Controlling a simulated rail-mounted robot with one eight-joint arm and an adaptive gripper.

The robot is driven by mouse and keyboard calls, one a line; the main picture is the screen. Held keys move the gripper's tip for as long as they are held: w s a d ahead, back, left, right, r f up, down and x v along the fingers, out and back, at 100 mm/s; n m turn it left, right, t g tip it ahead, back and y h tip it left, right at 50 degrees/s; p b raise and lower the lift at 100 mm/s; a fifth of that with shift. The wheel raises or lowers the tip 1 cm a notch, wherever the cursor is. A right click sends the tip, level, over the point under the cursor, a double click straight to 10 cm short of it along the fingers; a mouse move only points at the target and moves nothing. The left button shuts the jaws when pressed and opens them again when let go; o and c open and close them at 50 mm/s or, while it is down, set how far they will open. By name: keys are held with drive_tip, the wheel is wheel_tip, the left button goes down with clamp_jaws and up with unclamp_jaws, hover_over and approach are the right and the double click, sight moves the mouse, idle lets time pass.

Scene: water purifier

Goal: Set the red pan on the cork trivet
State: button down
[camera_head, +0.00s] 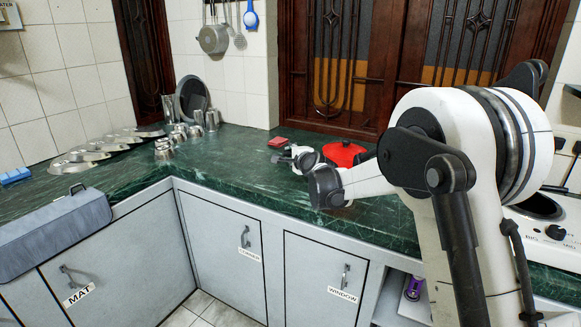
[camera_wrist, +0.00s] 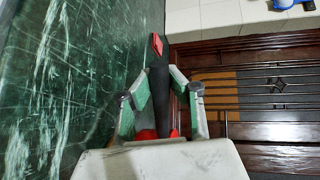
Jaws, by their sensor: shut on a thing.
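The red pan (camera_head: 343,153) shows in the head view at the back of the green counter, partly hidden behind my arm. In the wrist view, a black handle (camera_wrist: 159,100) lies between the two fingers of my gripper (camera_wrist: 160,84), with small red parts (camera_wrist: 147,134) showing low between them. My gripper is shut on this handle. In the head view my gripper (camera_head: 288,157) is small, left of the pan, and its fingers are hard to make out. I cannot tell whether the pan touches the counter. I cannot make out a cork trivet in either view.
Metal cups (camera_head: 195,127) and a round dark-faced item (camera_head: 191,97) stand further left. A stove (camera_head: 540,225) is at right. The wooden window (camera_head: 345,65) closes the back. The green counter (camera_head: 225,160) is clear near the corner.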

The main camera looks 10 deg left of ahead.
drive_tip(key=shift+f+b, duration=0.55)
drive_tip(key=shift+f, duration=1.45)
drive_tip(key=c, duration=1.7)
unclamp_jaws()
drive_tip(key=s+d+r+n+g+h+p, duration=0.1)
drive_tip(key=s+d+r+n, duration=0.15)
drive_tip(key=s+d, duration=0.55)
drive_tip(key=s+d+r+n+g+h, duration=0.15)
drive_tip(key=s+d+r, duration=0.25)
drive_tip(key=s, duration=0.8)
drive_tip(key=s+d+r+n+g+p, duration=0.1)
drive_tip(key=s+d+r+n, duration=0.25)
drive_tip(key=s+d, duration=0.5)
drive_tip(key=s+d+f+n+g+h, duration=0.1)
drive_tip(key=s+d+f+n, duration=0.1)
drive_tip(key=s, duration=0.7)
drive_tip(key=s+d+f+n+g+h, duration=0.1)
drive_tip(key=s+d+f+h, duration=0.1)
drive_tip(key=s+d, duration=0.3)
drive_tip(key=s+d+f+n+g+h, duration=0.1)
drive_tip(key=s+d+f+n, duration=0.1)
drive_tip(key=s, duration=1.1)
drive_tip(key=shift+s+d+f+n+h, duration=0.15)
drive_tip(key=shift+s+d+f+n, duration=0.1)
drive_tip(key=shift+d, duration=0.4)
drive_tip(key=shift+s+d+f+n+h, duration=0.1)
drive_tip(key=shift+d+f, duration=0.1)
drive_tip(key=shift+d, duration=0.4)
